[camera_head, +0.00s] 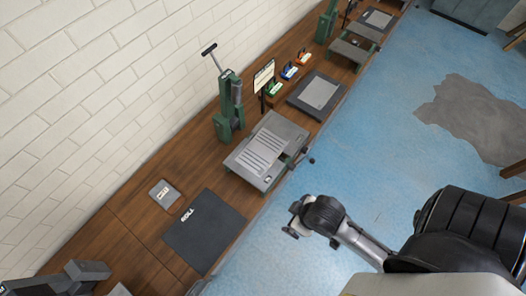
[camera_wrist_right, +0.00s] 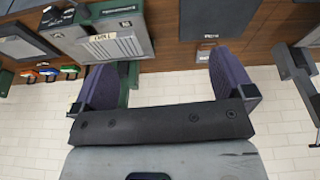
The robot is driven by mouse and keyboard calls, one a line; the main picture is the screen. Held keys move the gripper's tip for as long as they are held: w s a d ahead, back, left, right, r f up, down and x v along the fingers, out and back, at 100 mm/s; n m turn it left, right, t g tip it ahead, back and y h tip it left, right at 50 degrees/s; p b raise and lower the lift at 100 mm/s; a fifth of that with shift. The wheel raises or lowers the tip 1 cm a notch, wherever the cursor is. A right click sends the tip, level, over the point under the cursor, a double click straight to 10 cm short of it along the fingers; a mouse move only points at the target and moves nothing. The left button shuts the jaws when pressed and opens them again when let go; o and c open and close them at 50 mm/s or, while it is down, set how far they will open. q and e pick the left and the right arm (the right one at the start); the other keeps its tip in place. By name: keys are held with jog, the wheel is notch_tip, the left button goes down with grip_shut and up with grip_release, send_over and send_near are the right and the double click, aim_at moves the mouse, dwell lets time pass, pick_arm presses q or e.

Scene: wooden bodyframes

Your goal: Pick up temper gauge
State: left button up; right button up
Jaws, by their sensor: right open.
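No item is plainly marked as the temper gauge. A small flat grey box with a light label (camera_head: 164,194) lies on the wooden bench, beside a dark mat (camera_head: 203,230); I cannot tell if it is the gauge. My right gripper (camera_head: 291,218) hangs over the blue floor, in front of the bench and apart from everything on it. In the right wrist view its two purple-padded fingers (camera_wrist_right: 166,82) are wide apart with nothing between them. My left gripper is not in view.
A grey slotted machine (camera_head: 262,153) and a green upright press (camera_head: 229,108) stand on the bench (camera_head: 118,232). Several coloured small items (camera_head: 288,71) and a sign (camera_head: 264,76) are farther back. A white brick wall (camera_head: 90,80) backs the bench.

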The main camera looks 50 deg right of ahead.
jog(key=c, duration=1.1)
jog(key=shift+o, duration=0.2)
jog(key=shift+d, duration=0.1)
